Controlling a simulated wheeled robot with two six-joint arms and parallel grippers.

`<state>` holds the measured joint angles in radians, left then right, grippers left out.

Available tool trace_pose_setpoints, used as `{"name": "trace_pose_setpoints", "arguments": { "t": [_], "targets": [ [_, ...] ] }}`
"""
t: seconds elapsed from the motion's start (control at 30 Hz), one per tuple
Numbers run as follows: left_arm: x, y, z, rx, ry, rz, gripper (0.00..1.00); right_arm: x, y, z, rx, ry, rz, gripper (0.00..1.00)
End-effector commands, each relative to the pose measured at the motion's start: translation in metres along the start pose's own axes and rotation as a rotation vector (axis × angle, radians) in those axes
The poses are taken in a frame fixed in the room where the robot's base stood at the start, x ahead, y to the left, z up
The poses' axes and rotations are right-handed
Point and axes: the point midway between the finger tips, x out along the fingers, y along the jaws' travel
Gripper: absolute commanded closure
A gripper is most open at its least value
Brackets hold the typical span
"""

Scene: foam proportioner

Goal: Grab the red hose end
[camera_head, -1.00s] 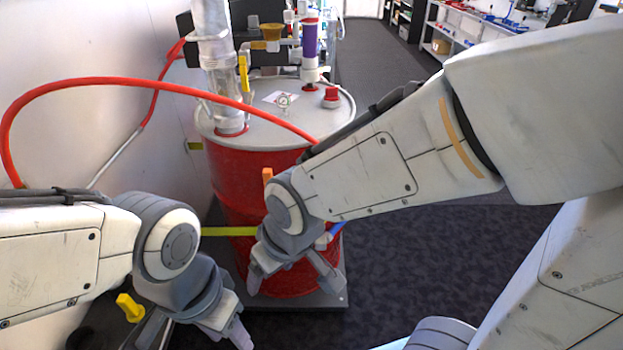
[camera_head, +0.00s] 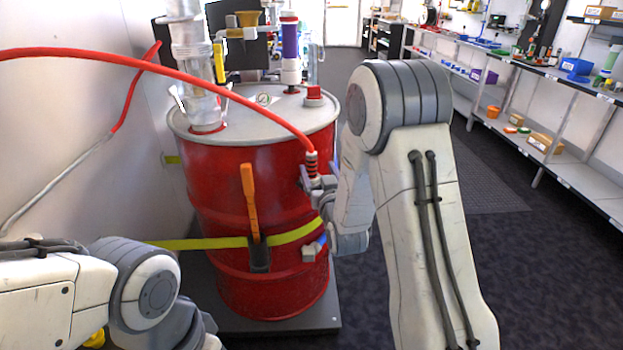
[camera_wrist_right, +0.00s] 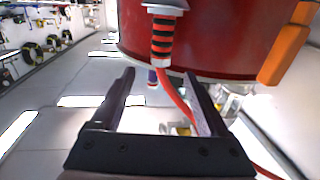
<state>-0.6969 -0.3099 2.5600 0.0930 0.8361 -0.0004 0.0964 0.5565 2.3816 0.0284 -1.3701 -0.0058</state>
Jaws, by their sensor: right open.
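The red hose (camera_head: 170,68) arcs from the left edge over the drum. Its end (camera_head: 311,163), banded red and black, hangs down in front of the drum's right side. My right gripper (camera_head: 313,182) is close to this end, partly hidden by my own wrist. In the right wrist view, the banded hose end (camera_wrist_right: 162,40) lies in line with the gap between the open fingers (camera_wrist_right: 159,74), just past their tips. Nothing shows as gripped. My left arm is at the lower left, and its fingers are out of the frame.
The red drum (camera_head: 215,190) stands on a dark base (camera_head: 325,318), with a yellow strap (camera_head: 205,243) and an orange handle (camera_head: 250,200) on its front. Pipes and a purple cylinder (camera_head: 290,40) rise from its lid. A wall is left; shelves (camera_head: 555,160) stand right, with open floor between.

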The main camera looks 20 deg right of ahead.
Motion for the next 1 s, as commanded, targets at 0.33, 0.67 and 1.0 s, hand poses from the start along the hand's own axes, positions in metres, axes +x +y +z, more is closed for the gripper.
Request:
{"name": "trace_pose_setpoints", "arguments": {
  "t": [0.33, 0.67, 1.0],
  "targets": [
    [-0.006, 0.000, 0.000, 0.000, 0.000, 0.000, 0.50, 0.037, -0.001, -0.001, 0.000, -0.001, -0.001, 0.22],
    [-0.012, 0.001, -0.001, 0.000, 0.000, 0.000, 0.50, 0.080, -0.001, 0.000, 0.000, -0.002, -0.001, 0.22],
    [-0.011, 0.001, -0.001, 0.000, 0.000, 0.000, 0.50, 0.082, -0.001, 0.000, 0.000, -0.003, -0.002, 0.49]
  ]
}}
